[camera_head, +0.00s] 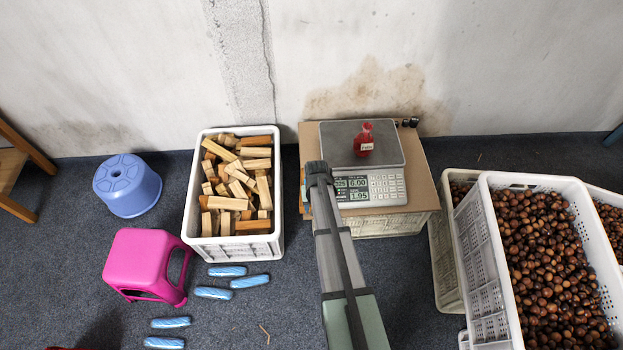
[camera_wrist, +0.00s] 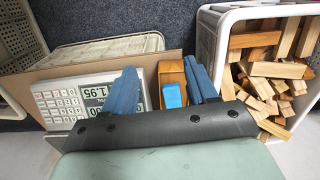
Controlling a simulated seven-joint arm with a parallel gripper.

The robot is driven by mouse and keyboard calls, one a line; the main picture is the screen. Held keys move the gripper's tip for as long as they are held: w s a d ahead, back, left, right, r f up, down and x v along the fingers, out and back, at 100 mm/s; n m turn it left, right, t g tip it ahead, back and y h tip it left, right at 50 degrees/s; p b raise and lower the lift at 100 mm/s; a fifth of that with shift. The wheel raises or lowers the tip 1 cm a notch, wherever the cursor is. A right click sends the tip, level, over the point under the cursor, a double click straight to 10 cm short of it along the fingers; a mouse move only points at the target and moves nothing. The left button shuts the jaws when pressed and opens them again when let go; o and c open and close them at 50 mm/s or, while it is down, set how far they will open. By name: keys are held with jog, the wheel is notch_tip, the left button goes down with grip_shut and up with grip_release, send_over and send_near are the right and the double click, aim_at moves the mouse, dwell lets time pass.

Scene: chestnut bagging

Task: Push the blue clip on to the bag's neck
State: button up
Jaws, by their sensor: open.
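The bag (camera_head: 363,142) is small and red with a white label, and stands on the scale's metal plate with its narrow neck up. A small blue piece that looks like the clip (camera_wrist: 173,96) lies in an orange-brown wooden holder (camera_wrist: 171,72) beside the scale. My gripper (camera_wrist: 160,68) is open, its two blue fingers on either side of the holder in the wrist view. In the head view my gripper (camera_head: 317,172) is over the cardboard's left edge, left of the scale and apart from the bag. It hides most of the holder there.
The scale (camera_head: 335,132) sits on cardboard (camera_head: 418,150) over a crate. A white crate of wood blocks (camera_head: 190,215) stands left, chestnut crates (camera_head: 485,250) right. A pink stool (camera_head: 140,255), a blue stool (camera_head: 127,180) and several blue wrapped bundles (camera_head: 228,271) are on the floor.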

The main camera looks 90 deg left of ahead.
jog(key=s+a, duration=0.1)
jog(key=a, duration=1.1)
jog(key=shift+y, duration=0.3)
jog(key=shift+d+f, duration=0.2)
jog(key=shift+f, duration=5.15)
jog(key=c, duration=0.7)
jog(key=shift+o, duration=0.2)
jog(key=shift+r, duration=3.5)
